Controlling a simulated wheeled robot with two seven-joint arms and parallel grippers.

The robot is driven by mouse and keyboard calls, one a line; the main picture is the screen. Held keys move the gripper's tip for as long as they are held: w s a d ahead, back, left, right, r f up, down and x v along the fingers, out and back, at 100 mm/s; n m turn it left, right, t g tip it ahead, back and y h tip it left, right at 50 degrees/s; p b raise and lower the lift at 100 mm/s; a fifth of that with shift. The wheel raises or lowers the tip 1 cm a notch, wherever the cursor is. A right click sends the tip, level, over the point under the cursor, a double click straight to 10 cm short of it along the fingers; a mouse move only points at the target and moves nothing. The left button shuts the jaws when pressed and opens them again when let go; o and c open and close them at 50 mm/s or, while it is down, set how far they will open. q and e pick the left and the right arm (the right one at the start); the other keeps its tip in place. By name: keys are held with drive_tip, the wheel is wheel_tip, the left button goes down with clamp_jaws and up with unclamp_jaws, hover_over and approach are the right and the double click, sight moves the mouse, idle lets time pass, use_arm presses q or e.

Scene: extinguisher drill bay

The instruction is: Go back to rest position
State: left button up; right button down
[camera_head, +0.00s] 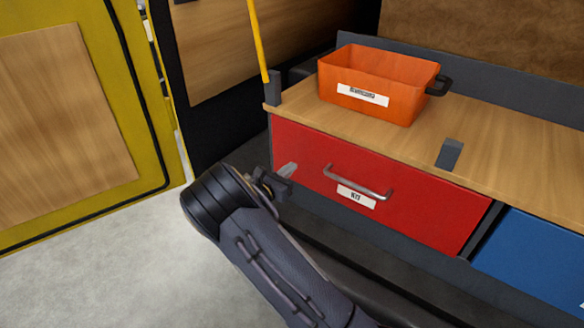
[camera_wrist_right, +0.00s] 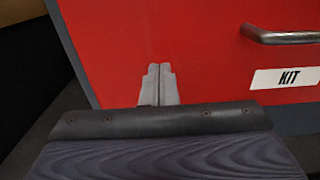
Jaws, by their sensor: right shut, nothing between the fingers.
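My right gripper (camera_head: 287,170) is at the left end of the red drawer front (camera_head: 420,215), left of its metal handle (camera_head: 358,184). In the right wrist view, my right gripper (camera_wrist_right: 158,84) has its two fingers together with nothing between them. The red front (camera_wrist_right: 200,45) fills the background there, with the handle (camera_wrist_right: 282,36) and the KIT label (camera_wrist_right: 286,77) to the right. The drawer looks closed. I cannot tell whether the fingertips touch the red front. My left gripper is not in view.
An orange bin (camera_head: 375,85) with a dark handle stands on the wooden counter (camera_head: 500,140). A blue drawer (camera_head: 535,262) is at the right. A yellow door (camera_head: 150,95) is at the left. Grey floor (camera_head: 110,275) is clear.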

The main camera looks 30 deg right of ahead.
drive_tip(key=v, duration=1.1)
drive_tip(key=s+d+r+m+g+y+p, duration=0.2)
drive_tip(key=s+d+m+g+y, duration=0.15)
drive_tip(key=s+m, duration=0.35)
drive_tip(key=s+d+r+m+g+y+p, duration=0.2)
drive_tip(key=s+m+g+y, duration=0.25)
drive_tip(key=s, duration=0.45)
use_arm(q)
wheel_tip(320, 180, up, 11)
drive_tip(key=p, duration=0.6)
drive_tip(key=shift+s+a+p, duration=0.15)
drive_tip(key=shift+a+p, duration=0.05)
drive_tip(key=shift+p, duration=0.2)
use_arm(e)
drive_tip(key=s+a+r+m+t+y, duration=0.6)
drive_tip(key=s+a+r+m+y, duration=0.6)
drive_tip(key=s+r, duration=0.3)
drive_tip(key=shift+s+a+r+t, duration=0.35)
drive_tip(key=shift+s+r+t, duration=0.05)
drive_tip(key=shift+m, duration=0.25)
